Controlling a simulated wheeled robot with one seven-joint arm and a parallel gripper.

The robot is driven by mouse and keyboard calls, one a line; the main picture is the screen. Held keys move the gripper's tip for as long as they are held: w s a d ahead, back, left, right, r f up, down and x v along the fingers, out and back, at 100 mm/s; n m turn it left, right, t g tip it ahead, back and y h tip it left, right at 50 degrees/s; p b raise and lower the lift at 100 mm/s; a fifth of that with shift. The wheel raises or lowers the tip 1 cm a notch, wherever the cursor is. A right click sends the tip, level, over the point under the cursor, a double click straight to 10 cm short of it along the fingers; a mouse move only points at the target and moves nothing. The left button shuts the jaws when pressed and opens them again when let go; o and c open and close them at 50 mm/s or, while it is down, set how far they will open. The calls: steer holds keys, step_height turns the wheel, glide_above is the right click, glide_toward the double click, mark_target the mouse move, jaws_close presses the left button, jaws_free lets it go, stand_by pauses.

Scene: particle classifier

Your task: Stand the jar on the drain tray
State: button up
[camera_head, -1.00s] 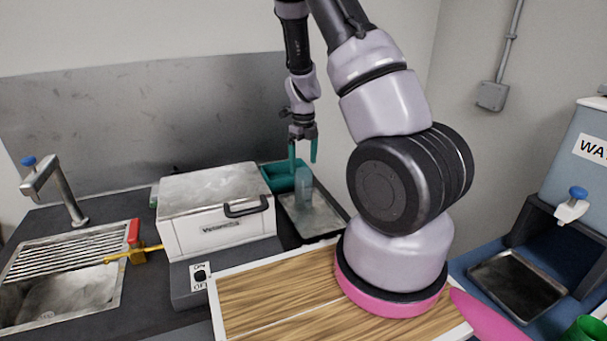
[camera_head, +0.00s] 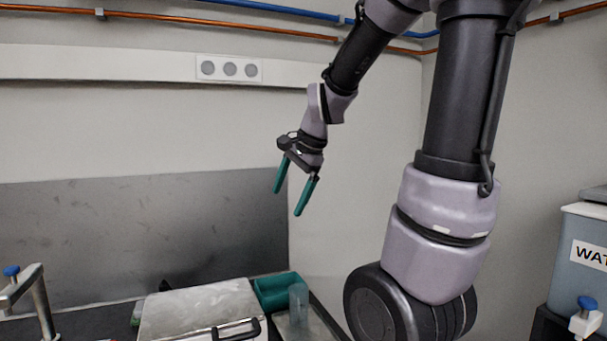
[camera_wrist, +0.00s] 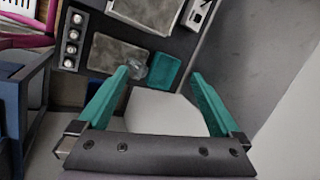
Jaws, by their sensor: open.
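The jar (camera_head: 298,303) is a clear, pale bluish cylinder. It stands upright on a shallow metal tray (camera_head: 322,328), beside the teal bin (camera_head: 277,291); its lower end is near the bottom of the head view. In the wrist view the jar (camera_wrist: 137,70) shows near the left fingertip, at the edge of the tray (camera_wrist: 105,52). My gripper (camera_head: 287,203) is open and empty, well above the jar, with its teal fingers pointing down. I cannot tell for sure whether this tray is the drain tray.
A white lidded box (camera_head: 205,312) with a black handle stands left of the tray. A tap (camera_head: 35,300) is at the far left and a water dispenser (camera_head: 585,250) at the far right. The air around my gripper is clear.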

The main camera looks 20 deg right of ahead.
steer(key=s+r+n+t, duration=0.1)
steer(key=s+r+n, duration=0.2)
steer(key=s+n, duration=0.2)
steer(key=s+a+r+n+t, duration=0.1)
steer(key=s+r+n, duration=0.2)
steer(key=s+n, duration=0.2)
steer(key=shift+s+a+r+t+h, duration=0.2)
steer(key=shift+s+r+t+h, duration=0.15)
steer(key=shift+s, duration=0.5)
